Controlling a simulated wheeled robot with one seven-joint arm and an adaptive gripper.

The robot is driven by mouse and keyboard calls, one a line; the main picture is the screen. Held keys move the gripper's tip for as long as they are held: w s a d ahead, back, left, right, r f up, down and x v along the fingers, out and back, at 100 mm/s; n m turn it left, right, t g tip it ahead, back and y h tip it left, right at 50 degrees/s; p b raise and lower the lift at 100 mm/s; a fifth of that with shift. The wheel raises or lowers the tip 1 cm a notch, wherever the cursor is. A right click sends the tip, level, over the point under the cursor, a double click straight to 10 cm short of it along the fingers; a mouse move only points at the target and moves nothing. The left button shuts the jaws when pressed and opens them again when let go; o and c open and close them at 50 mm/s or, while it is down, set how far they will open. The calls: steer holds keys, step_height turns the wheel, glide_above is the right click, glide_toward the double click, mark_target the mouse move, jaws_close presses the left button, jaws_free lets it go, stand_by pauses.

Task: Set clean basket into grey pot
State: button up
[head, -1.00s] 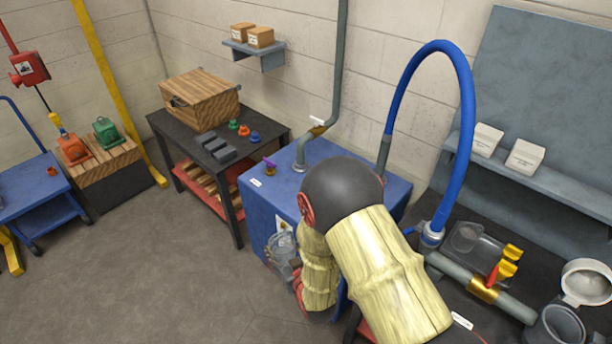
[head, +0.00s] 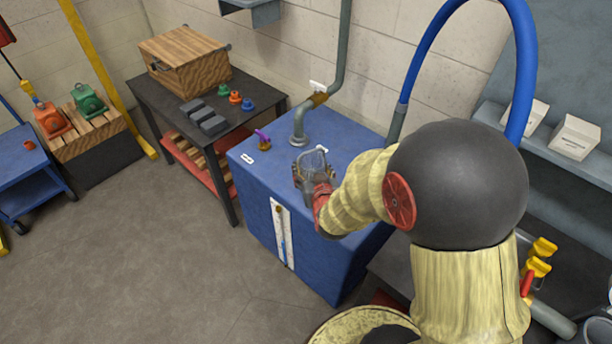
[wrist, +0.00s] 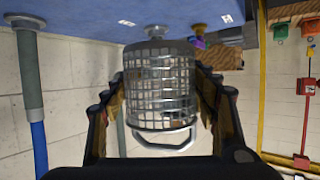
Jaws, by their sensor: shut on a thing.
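A silver wire-mesh basket (wrist: 160,90) with a bail handle (wrist: 163,141) is between the two fingers of my gripper (wrist: 162,100) in the wrist view. The fingers press on it from both sides. In the head view my gripper (head: 312,178) holds the basket (head: 311,160) above the top of the blue tank (head: 260,165), near its middle. I cannot tell from the head view whether the basket touches the tank top. I cannot make out the grey pot in either current view.
A grey pipe (head: 299,125) with a flange rises from the tank top behind the basket, with a purple valve (head: 262,138) to its left. A blue hose (head: 522,70) arches at right. A dark table (head: 150,92) with a wooden box (head: 185,60) stands left.

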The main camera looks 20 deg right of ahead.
mark_target(308, 159)
steer(key=f+b+x, duration=0.1)
steer(key=x, duration=0.4)
steer(key=s+f+b+x, duration=0.1)
steer(key=b+x, duration=0.1)
steer(key=x, duration=0.3)
steer(key=f+b+x, duration=0.1)
steer(key=b+x, duration=0.1)
steer(key=x, duration=0.4)
steer(key=shift+s+d, duration=0.25)
steer(key=shift+s, duration=0.05)
steer(key=shift+w+f, duration=0.2)
steer(key=shift+f, duration=0.15)
steer(key=shift+f+b, duration=1.05)
steer(key=shift+f, duration=0.4)
steer(key=shift+f, duration=0.15)
steer(key=o, duration=1.2)
steer(key=shift+o, duration=0.2)
